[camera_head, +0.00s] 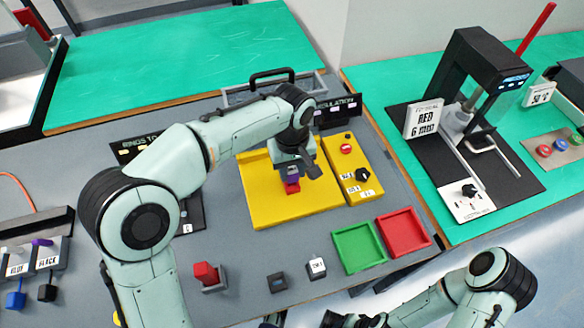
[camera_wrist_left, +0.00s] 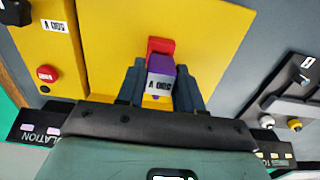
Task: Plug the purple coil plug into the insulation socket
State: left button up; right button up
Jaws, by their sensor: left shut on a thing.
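My left gripper (camera_head: 291,177) is over the yellow plate (camera_head: 262,205), its two dark fingers around a small purple block, the coil plug (camera_wrist_left: 160,64). The plug carries a white label and has a red block (camera_wrist_left: 161,45) directly against its far side. In the head view the red block (camera_head: 291,188) shows just below the fingers. The black INSULATION sign (camera_head: 338,111) stands behind the yellow plate. I cannot make out the socket opening or whether the plug is seated in it. My right gripper (camera_head: 347,320) is low at the bottom edge, partly cut off.
A yellow panel (camera_head: 372,163) with a red button and black knob adjoins the plate. Green (camera_head: 358,268) and red (camera_head: 426,249) trays lie in front. A red block (camera_head: 206,273) stands on a grey holder at front left. A black press (camera_head: 480,75) stands at right.

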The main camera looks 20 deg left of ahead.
aim_at(292, 170)
jog(key=shift+r, duration=0.25)
pick_arm(q)
jog(key=shift+f+b, duration=0.65)
jog(key=shift+f, duration=0.65)
pick_arm(e)
jog(key=shift+s+f, duration=0.1)
jog(key=shift+f, duration=0.8)
pick_arm(q)
jog(key=o, duration=1.1)
jog(key=shift+r, duration=0.3)
notch_tip(292, 170, up, 12)
jog(key=p, duration=0.3)
jog(key=shift+f, duration=0.25)
jog(key=shift+r, duration=0.6)
pick_arm(e)
jog(key=r, duration=0.2)
jog(key=shift+s+r+g, duration=0.3)
jog(key=shift+s+r, duration=0.05)
jog(key=shift+s, duration=0.05)
